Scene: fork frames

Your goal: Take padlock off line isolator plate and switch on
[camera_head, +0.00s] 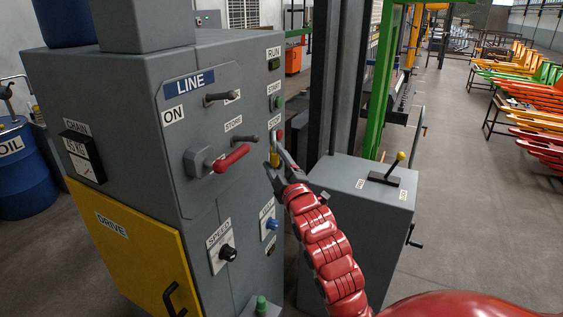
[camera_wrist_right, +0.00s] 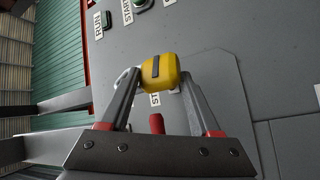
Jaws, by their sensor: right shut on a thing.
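The isolator plate (camera_head: 190,140) is on the grey cabinet, marked LINE, with an ON label (camera_head: 173,114) at its upper left. Its red-handled lever (camera_head: 231,158) points right. A grey peg (camera_head: 222,97) sticks out above it, and another (camera_head: 242,139) sits by the STORE label (camera_head: 233,123). My right gripper (camera_head: 274,160) is right of the lever, shut on the yellow padlock (camera_head: 274,157). In the right wrist view the padlock (camera_wrist_right: 160,73) sits between both fingertips, in front of the panel. Its shackle is mostly hidden; I cannot tell whether it touches anything. My left gripper is out of view.
START (camera_head: 278,102) and STOP buttons are close to my right gripper. SPEED (camera_head: 228,253) and FEED (camera_head: 271,223) knobs are below. A grey box with a yellow-knobbed lever (camera_head: 395,165) stands right of my arm. A blue OIL drum (camera_head: 22,170) stands at left.

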